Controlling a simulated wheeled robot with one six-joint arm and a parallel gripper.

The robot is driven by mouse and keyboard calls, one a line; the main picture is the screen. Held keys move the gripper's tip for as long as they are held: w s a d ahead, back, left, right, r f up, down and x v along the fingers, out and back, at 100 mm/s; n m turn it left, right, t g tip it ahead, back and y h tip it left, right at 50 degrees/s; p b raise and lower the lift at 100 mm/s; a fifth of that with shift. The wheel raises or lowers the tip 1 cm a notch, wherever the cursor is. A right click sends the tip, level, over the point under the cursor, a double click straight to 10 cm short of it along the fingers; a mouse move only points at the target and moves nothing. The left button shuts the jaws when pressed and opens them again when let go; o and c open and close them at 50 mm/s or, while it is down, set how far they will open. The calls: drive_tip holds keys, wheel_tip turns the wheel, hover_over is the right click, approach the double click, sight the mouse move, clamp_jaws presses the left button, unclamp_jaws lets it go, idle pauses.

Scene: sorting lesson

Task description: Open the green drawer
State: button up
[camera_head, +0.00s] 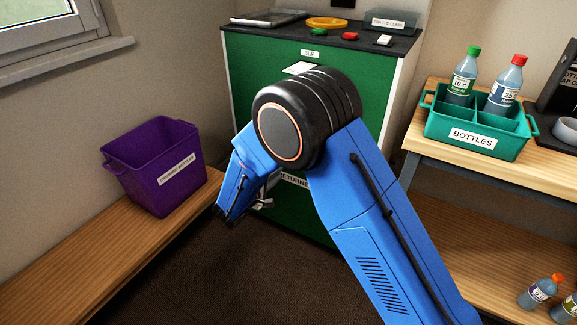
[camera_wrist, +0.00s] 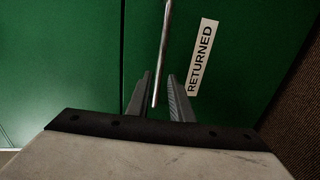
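The green cabinet (camera_head: 375,95) stands ahead with a dark top. Its lower front, the drawer front labelled RETURNED (camera_head: 318,218), is mostly hidden behind my blue arm; it also shows in the wrist view (camera_wrist: 240,50). This front looks flush with the green panel beside it across a thin seam. A thin metal bar handle (camera_wrist: 164,45) runs along it beside the label. My gripper (camera_wrist: 160,88) is open, with the end of the bar showing between its two fingers. A gap shows beside the bar; I cannot tell whether either finger touches it.
A purple crate (camera_head: 152,160) stands on the wooden bench (camera_head: 115,245) at left. A teal bottle tray (camera_head: 480,128) stands on the wooden table (camera_head: 540,180) at right. Small items, including a yellow ring (camera_head: 327,22), lie on the cabinet top. Dark floor lies clear before the cabinet.

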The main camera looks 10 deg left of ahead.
drive_tip(key=x, duration=0.9)
clamp_jaws()
